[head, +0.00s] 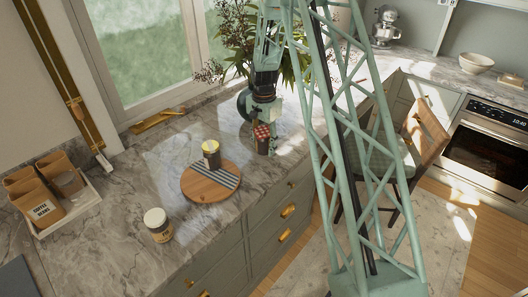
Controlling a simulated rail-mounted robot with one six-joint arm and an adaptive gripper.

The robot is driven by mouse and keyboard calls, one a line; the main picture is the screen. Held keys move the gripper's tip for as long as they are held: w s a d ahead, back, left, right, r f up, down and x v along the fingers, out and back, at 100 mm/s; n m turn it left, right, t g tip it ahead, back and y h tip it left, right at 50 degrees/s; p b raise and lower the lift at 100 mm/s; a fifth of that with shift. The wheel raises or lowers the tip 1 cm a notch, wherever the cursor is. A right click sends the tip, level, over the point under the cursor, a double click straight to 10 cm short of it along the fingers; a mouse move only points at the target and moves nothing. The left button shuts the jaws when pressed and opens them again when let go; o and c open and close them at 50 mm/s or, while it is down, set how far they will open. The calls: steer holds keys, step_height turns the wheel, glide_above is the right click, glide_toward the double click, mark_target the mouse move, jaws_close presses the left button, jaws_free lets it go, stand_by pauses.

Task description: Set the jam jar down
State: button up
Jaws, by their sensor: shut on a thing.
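The jam jar (263,146), small and dark with a red patterned lid, is upright at the counter's front edge, right of the round wooden board. My gripper (265,128) points down and is shut on it. The arm and gripper hide part of the jar. I cannot tell whether its base touches the counter or is slightly above it.
A pale-lidded jar (160,232) stands front left. A tray of canisters (88,201) is at far left. A leafy plant (235,40) stands behind my gripper.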

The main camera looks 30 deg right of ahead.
mark_target(264, 130)
steer(key=shift+f, duration=1.55)
steer(key=shift+f, duration=0.15)
steer(key=o, duration=1.1)
step_height(264, 130, up, 11)
steer(key=shift+r, duration=0.6)
steer(key=shift+r, duration=0.1)
